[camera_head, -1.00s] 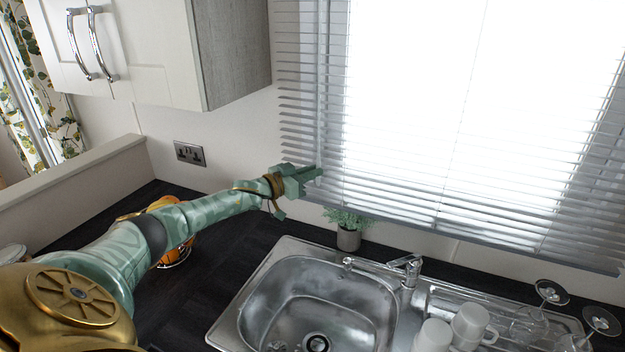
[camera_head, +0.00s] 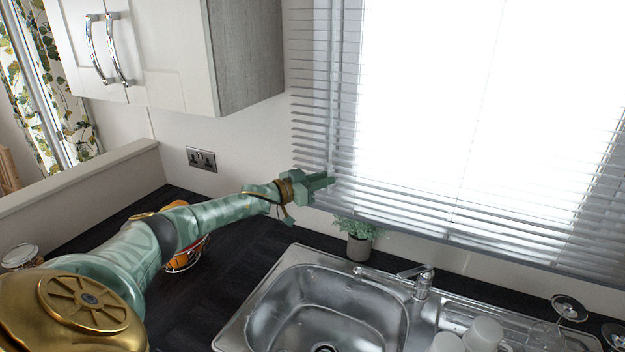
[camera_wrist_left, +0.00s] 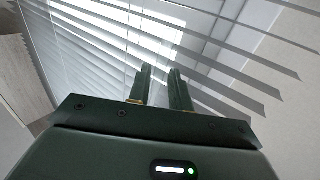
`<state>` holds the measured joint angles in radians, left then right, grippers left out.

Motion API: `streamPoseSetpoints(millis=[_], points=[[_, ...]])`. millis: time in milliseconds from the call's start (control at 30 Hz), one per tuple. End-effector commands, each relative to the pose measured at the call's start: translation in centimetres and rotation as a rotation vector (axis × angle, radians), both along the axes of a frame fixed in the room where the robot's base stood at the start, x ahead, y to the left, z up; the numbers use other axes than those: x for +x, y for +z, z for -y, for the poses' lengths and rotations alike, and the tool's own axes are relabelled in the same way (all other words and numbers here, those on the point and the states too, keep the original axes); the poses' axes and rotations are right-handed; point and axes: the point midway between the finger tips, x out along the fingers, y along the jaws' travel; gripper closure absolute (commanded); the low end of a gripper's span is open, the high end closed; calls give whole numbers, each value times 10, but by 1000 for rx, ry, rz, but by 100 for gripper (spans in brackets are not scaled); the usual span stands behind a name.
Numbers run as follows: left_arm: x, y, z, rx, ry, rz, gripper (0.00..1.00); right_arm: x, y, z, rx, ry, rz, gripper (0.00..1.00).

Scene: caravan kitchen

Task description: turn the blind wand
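The white slatted blind (camera_head: 312,110) hangs over the bright window, and its slats also fill the wrist view (camera_wrist_left: 85,50). A thin upright line (camera_head: 332,90) runs down near the blind's left edge; I cannot tell for sure whether it is the wand or a cord. My left gripper (camera_head: 325,182) reaches to the lower left part of the blind, at the foot of that line. In the wrist view its two fingers (camera_wrist_left: 160,72) point at the slats with a narrow gap between them. I see nothing clearly gripped there. My right gripper is out of view.
A small potted plant (camera_head: 359,245) stands on the dark worktop just below my gripper. The sink (camera_head: 262,312) and tap (camera_head: 417,278) lie to its right, with white cups (camera_head: 484,333) and glasses beyond. A wall cupboard (camera_head: 245,60) hangs at upper left. An orange fruit holder (camera_head: 184,262) stands behind my arm.

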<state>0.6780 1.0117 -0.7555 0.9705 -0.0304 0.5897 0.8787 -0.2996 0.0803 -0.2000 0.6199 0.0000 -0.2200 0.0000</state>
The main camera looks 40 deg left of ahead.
Motion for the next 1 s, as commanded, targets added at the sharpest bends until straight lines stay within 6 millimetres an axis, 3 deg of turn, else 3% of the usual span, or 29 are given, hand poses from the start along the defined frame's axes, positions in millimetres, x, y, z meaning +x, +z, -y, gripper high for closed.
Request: streamPoseSetpoints(millis=[167, 700, 1000], points=[[-19, -1, -6, 0, 0, -4, 80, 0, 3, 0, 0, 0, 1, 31], [-120, 0, -33, 1, 0, -6, 80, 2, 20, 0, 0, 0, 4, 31], [-151, 1, -41, 0, 1, -2, 80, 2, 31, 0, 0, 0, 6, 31]])
